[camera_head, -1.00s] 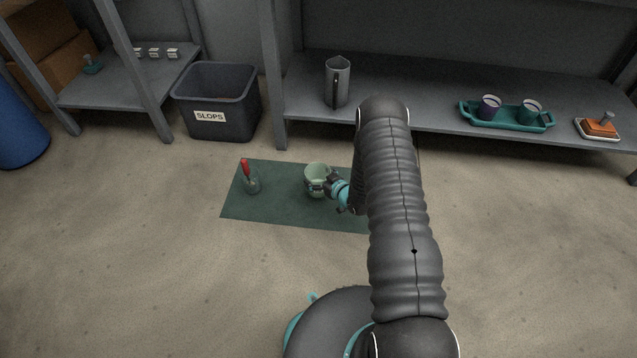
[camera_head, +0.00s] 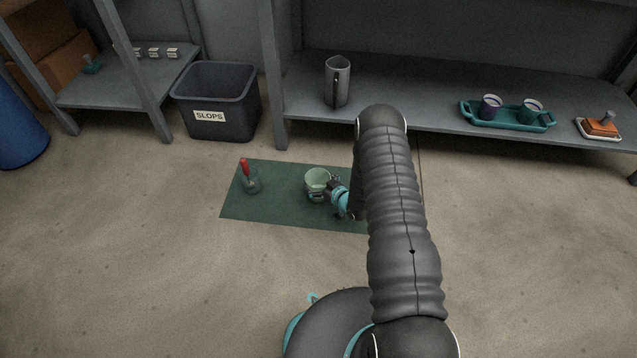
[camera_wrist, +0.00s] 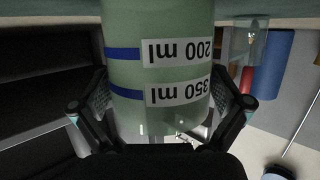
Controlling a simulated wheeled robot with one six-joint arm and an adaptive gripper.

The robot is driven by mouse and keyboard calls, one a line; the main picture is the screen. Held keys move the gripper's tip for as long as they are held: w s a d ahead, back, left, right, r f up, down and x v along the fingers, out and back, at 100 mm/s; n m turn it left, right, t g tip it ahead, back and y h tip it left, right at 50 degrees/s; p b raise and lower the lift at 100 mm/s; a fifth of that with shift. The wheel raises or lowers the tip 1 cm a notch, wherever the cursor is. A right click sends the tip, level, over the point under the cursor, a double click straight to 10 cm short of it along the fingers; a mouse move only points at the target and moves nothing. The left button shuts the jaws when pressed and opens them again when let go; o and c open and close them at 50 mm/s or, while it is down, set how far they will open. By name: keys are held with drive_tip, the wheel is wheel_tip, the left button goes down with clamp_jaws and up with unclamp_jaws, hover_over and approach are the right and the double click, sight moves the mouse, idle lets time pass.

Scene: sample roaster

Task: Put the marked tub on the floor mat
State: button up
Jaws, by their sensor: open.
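The marked tub (camera_head: 317,178) is pale green and stands upright on the dark green floor mat (camera_head: 280,212), right of the mat's middle. In the wrist view the tub (camera_wrist: 160,25) appears upside down, with blue bands and labels reading 200 ml and 350 ml; its base end is cut off at the top edge. My gripper (camera_head: 327,192) is low at the tub's side. In the wrist view its open fingers (camera_wrist: 165,95) stand on either side of the tub, very close to its wall; I cannot tell whether they touch it.
A clear glass (camera_head: 252,186) with a red-handled tool (camera_head: 245,168) stands on the mat's left part. A SLOPS bin (camera_head: 217,105) stands behind. The shelf (camera_head: 430,100) holds a grey jug (camera_head: 337,82), a teal tray (camera_head: 507,123) with two cups, and an orange-brown block (camera_head: 600,127).

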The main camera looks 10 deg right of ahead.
drive_tip(key=shift+s+d+r, duration=0.15)
drive_tip(key=shift+r, duration=0.1)
drive_tip(key=p+v, duration=0.2)
drive_tip(key=v, duration=0.9)
drive_tip(key=w+d+r+g+h, duration=0.1)
drive_tip(key=w+d+r+h, duration=0.15)
drive_tip(key=r, duration=0.55)
drive_tip(key=w+d+r+g+h, duration=0.1)
drive_tip(key=w+r, duration=0.2)
drive_tip(key=r, duration=0.5)
drive_tip(key=s+r+m+h, duration=0.1)
drive_tip(key=s+r+h, duration=0.1)
drive_tip(key=r, duration=0.7)
drive_tip(key=s+r+m+h, duration=0.1)
drive_tip(key=s+r+h, duration=0.1)
drive_tip(key=r, duration=0.7)
drive_tip(key=s+a+r+m+g, duration=0.2)
drive_tip(key=s+r+g, duration=0.1)
drive_tip(key=s+r, duration=1)
drive_tip(key=s+a+r+g, duration=0.1)
drive_tip(key=s+a, duration=0.1)
drive_tip(key=s, duration=0.8)
drive_tip(key=s+a+r+m+y, duration=0.1)
drive_tip(key=s+a+r, duration=0.1)
drive_tip(key=s, duration=0.8)
drive_tip(key=shift+a+g, duration=0.4)
drive_tip(key=shift+a, duration=0.25)
